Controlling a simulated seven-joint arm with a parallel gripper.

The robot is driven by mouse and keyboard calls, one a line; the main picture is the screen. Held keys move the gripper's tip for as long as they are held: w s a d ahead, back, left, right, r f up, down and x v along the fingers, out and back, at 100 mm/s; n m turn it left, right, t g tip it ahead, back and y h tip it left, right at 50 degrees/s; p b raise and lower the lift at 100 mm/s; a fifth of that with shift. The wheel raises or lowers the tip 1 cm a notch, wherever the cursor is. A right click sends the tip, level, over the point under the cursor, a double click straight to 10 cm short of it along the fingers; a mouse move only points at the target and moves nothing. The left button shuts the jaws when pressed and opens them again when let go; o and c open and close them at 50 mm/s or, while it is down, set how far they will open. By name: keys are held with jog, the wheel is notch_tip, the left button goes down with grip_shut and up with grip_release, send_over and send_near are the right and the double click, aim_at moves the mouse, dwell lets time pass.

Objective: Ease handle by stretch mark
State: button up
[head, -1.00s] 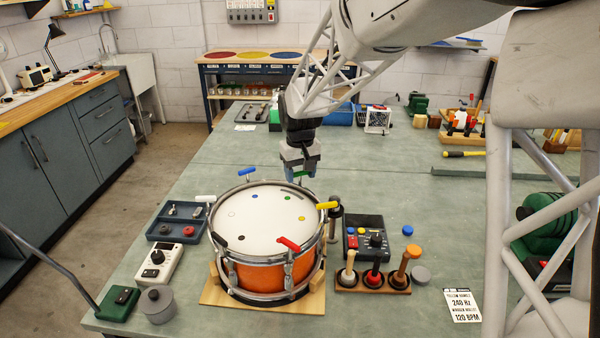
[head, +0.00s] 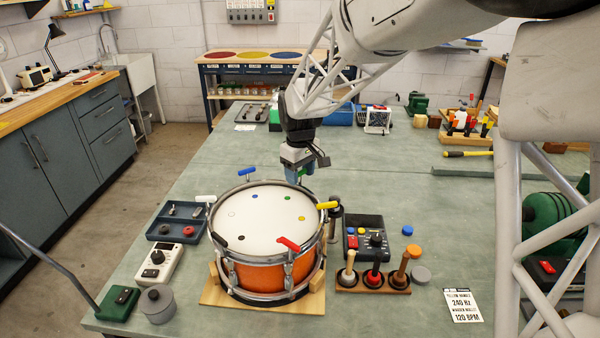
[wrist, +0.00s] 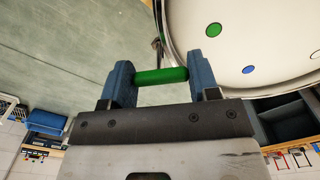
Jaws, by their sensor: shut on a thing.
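An orange drum (head: 258,273) with a white head (head: 262,222) stands on a wooden base. T-shaped handles sit around its rim: blue (head: 246,174), white (head: 205,199), black (head: 219,240), red (head: 288,244) and yellow (head: 327,206). My gripper (head: 300,172) is at the drum's far right rim. In the wrist view, its blue fingers are shut on the green handle (wrist: 161,76), one at each end of the bar. The drum rim lies just beyond it, with a green dot (wrist: 213,30) nearby on the head. I cannot make out a stretch mark.
A rack of mallets (head: 373,282) and a dark control box (head: 365,238) stand right of the drum. A blue tray (head: 178,220) and white meter (head: 158,262) stand left. A card (head: 462,305) lies front right. The bench behind the drum is mostly clear.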

aim_at(301, 172)
jog(key=o, duration=0.9)
jog(key=shift+r, duration=0.1)
jog(key=shift+r, duration=3.85)
jog(key=shift+s+d+r, duration=0.1)
jog(key=shift+d, duration=0.05)
jog(key=s+d+r+m+t, duration=0.1)
jog(key=s+d+r+m, duration=0.1)
jog(key=s+d, duration=0.55)
jog(key=s+d+r+m, duration=0.2)
jog(key=s+d+m, duration=0.1)
jog(key=s+d, duration=0.5)
jog(key=shift+s+d+f+m+t, duration=0.25)
jog(key=shift+s+d+f+m, duration=0.9)
jog(key=shift+s, duration=2.5)
jog(key=shift+s+d+f+m+t, duration=0.45)
jog(key=shift+s+d, duration=1.3)
jog(key=shift+s, duration=1.95)
jog(key=shift+s+d+f+m+t, duration=0.1)
jog(key=shift+s+d+f+m, duration=0.8)
jog(key=shift+s, duration=2.75)
